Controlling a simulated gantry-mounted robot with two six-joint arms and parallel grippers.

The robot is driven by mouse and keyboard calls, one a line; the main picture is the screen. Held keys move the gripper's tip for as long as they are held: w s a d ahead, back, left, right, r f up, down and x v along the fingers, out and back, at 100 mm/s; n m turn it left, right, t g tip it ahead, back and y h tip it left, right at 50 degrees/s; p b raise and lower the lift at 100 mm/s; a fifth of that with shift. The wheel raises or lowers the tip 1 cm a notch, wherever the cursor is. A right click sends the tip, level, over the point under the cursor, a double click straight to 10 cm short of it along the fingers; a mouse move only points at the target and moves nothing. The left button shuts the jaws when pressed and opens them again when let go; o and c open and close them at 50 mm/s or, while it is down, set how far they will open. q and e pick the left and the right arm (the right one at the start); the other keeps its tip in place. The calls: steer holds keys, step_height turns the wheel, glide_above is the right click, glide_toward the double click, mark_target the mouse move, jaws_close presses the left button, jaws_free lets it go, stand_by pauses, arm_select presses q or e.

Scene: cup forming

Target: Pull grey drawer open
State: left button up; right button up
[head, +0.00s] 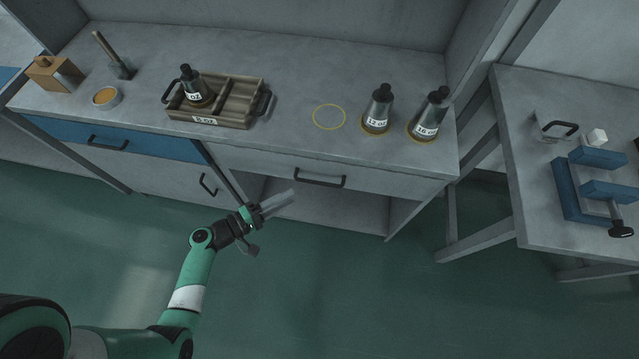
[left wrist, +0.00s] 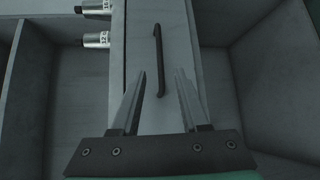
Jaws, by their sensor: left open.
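The grey drawer (head: 345,182) is at the right half of the bench front, closed flush as far as I can see. Its dark bar handle (head: 320,181) runs along the front. My left gripper (head: 292,197) is open and empty, below and to the left of the handle in the head view. In the left wrist view the grey drawer front (left wrist: 180,95) stands upright in the picture. The handle (left wrist: 158,60) lies ahead of the open fingers (left wrist: 160,75), apart from them. My right gripper is not in view.
A blue drawer (head: 120,140) is to the left. On the bench top stand a wooden tray (head: 240,122) with a flask, and two more flasks (head: 377,112) (head: 430,118). An open shelf (head: 320,208) lies below the grey drawer. A side table (head: 540,180) stands right.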

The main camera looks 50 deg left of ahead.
mark_target(318, 182)
arm_select(q)
steer(key=b+x, duration=0.7)
steer(key=x, duration=0.4)
jaws_close()
stand_by(1.2)
